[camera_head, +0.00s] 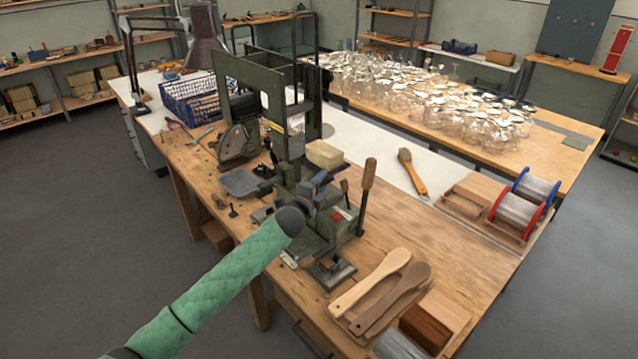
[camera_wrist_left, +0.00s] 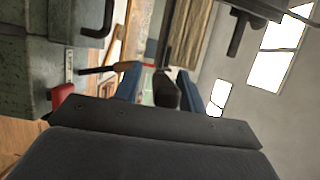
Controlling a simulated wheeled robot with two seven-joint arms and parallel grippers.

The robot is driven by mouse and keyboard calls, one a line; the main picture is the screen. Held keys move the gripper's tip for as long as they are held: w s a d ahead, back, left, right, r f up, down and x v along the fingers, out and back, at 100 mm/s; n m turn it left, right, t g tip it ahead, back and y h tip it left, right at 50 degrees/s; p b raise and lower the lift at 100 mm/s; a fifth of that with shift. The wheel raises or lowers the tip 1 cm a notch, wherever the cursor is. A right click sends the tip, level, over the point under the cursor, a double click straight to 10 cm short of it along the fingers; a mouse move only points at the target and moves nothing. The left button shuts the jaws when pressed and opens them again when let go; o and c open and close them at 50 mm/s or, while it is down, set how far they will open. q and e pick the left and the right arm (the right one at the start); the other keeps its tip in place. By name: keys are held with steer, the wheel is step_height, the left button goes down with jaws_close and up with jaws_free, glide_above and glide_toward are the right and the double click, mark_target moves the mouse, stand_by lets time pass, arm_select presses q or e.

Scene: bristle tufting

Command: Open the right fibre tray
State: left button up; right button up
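The dark green tufting machine (camera_head: 275,115) stands on the wooden bench. My left arm in its green sleeve reaches in to the machine's front, and my left gripper (camera_head: 320,184) is beside its middle. In the left wrist view the two blue fingers (camera_wrist_left: 160,85) are apart. A dark rounded knob or handle end (camera_wrist_left: 166,92) shows between or behind them, with gaps at its sides; I cannot tell whether they touch it. A drawer or tray that is clearly the right fibre tray cannot be made out; the arm and gripper hide part of the machine. My right gripper is not in view.
Wooden brush blanks (camera_head: 375,288) lie at the bench's front right beside a brown block (camera_head: 425,328) and a pale fibre bundle (camera_head: 398,347). Red- and blue-rimmed spools (camera_head: 520,210) stand at right. A handled brush (camera_head: 412,172) lies behind.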

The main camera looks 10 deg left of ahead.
arm_select(q)
steer(key=shift+a, duration=0.1)
steer(key=shift+s, duration=0.15)
steer(key=shift+s+a+f+b, duration=0.1)
steer(key=shift+s+a+b, duration=0.1)
steer(key=shift+s+b, duration=0.15)
steer(key=b+v, duration=0.2)
steer(key=v, duration=0.4)
steer(key=shift+s, duration=0.35)
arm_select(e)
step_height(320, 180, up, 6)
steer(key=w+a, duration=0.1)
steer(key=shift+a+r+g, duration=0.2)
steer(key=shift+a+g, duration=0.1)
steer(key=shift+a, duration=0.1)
